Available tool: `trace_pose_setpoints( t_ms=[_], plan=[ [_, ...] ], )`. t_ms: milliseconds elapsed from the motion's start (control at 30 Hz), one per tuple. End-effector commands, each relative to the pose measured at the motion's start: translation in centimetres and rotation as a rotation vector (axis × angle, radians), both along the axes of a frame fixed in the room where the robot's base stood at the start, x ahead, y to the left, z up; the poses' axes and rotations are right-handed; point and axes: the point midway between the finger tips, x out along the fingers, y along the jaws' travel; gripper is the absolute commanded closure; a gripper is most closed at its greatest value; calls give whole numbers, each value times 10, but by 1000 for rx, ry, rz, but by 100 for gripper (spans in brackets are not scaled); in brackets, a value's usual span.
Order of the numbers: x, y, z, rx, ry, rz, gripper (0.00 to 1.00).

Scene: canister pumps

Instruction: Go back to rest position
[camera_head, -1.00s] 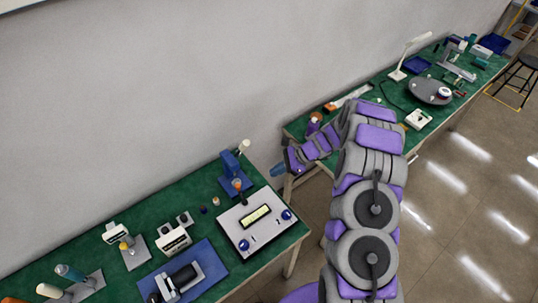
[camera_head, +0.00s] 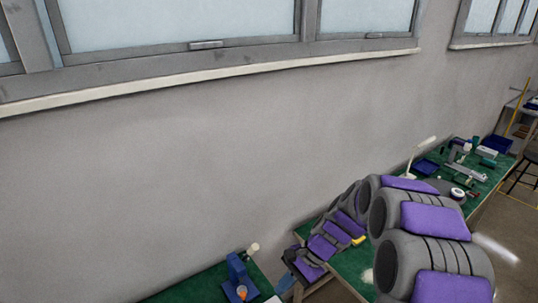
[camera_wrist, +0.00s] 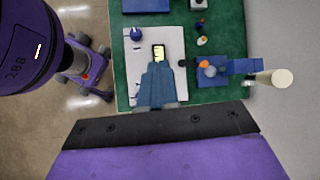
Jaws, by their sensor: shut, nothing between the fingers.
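My gripper (camera_wrist: 157,68) shows in the wrist view as blue-grey fingers held together, with nothing between them. It appears over a white panel (camera_wrist: 135,62) with a small lit display and blue knobs, and hides part of it. I cannot tell the height between them. In the head view my purple and grey arm bends from the lower right towards the bench gap, and the gripper (camera_head: 284,285) is small and partly hidden near the lower edge.
A blue press-like stand (camera_wrist: 240,67) with a pale round end (camera_wrist: 279,77) stands beside the panel; the stand (camera_head: 237,272) also shows in the head view. A far green bench (camera_head: 350,264) holds a white lamp (camera_head: 411,165) and tools. The wall (camera_head: 200,180) rises behind.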

Motion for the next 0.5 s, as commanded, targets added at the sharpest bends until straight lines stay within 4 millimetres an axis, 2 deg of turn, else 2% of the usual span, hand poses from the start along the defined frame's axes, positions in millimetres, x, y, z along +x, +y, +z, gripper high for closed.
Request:
trace_pose_setpoints(
  t_ms=[200, 500],
  plan=[
    [-54, -7, 32, -65, -95, 184, 100],
    [-133, -29, 59, -172, -194, 423, 100]
  ],
)
